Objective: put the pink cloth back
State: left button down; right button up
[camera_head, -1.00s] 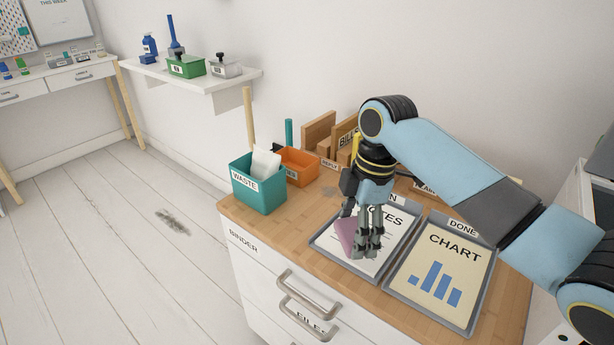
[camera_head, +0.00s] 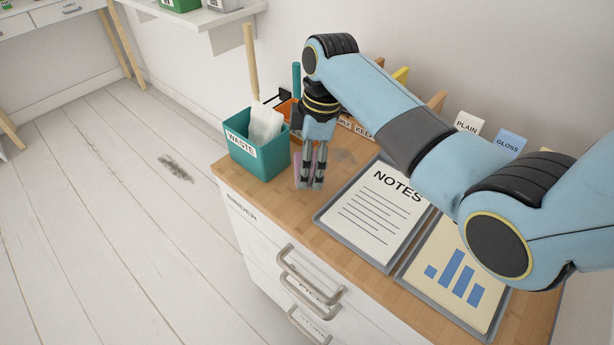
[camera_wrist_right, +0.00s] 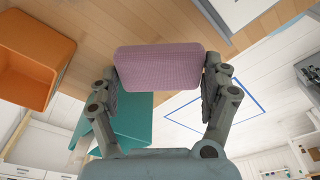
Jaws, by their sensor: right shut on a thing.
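The pink cloth (camera_wrist_right: 158,67) is a folded, rounded block held between the two fingers of my right gripper (camera_wrist_right: 160,92) in the right wrist view. In the head view my right gripper (camera_head: 310,184) points down over the desk, right of the teal waste bin. I cannot tell whether the cloth touches the desk top. My left gripper is not in view.
The teal waste bin (camera_head: 254,158) holds white paper at the desk's left end. An orange bin (camera_wrist_right: 30,65) stands behind my gripper. The notes tray (camera_head: 327,219) and chart tray (camera_head: 408,280) lie to the right. Bare wood (camera_head: 262,204) lies in front.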

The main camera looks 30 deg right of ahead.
jog(key=shift+w+a+f, duration=0.1)
jog(key=shift+w+f, duration=0.1)
jog(key=shift+f, duration=0.05)
notch_tip(320, 180, down, 4)
jog(key=shift+r+b, duration=0.1)
jog(key=shift+b, duration=0.25)
jog(key=o, duration=0.9)
jog(key=r, duration=0.4)
jog(key=d+r+p, duration=0.1)
jog(key=r, duration=0.3)
jog(key=s+r, duration=0.1)
jog(key=r, duration=0.3)
jog(key=shift+d+p, duration=0.25)
jog(key=shift+p, duration=0.15)
